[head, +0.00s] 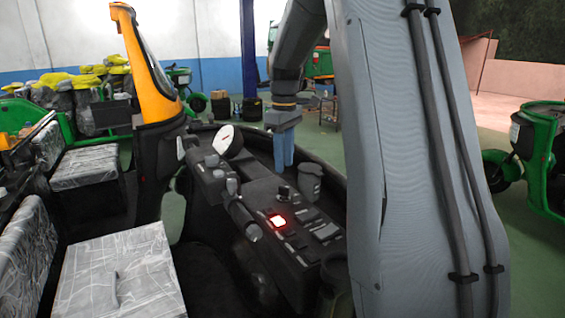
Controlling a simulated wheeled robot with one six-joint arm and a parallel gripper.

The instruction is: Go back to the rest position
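My gripper (284,151) shows in the head view as blue fingers pointing down, above the far part of a black control console (262,185). The fingers look close together, but from this side I cannot tell whether they are open or shut. I see nothing held below them. A red lit button (279,222) glows on the console, nearer than the gripper. My grey arm fills much of the right half and hides part of the console and the room behind.
A dark cup-like part (310,180), a round white gauge (229,141) and several knobs stand up from the console. A plastic-wrapped seat (118,275) is at the front left. An orange and black post (150,95) rises beyond. Green vehicles (540,150) stand on the floor at right.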

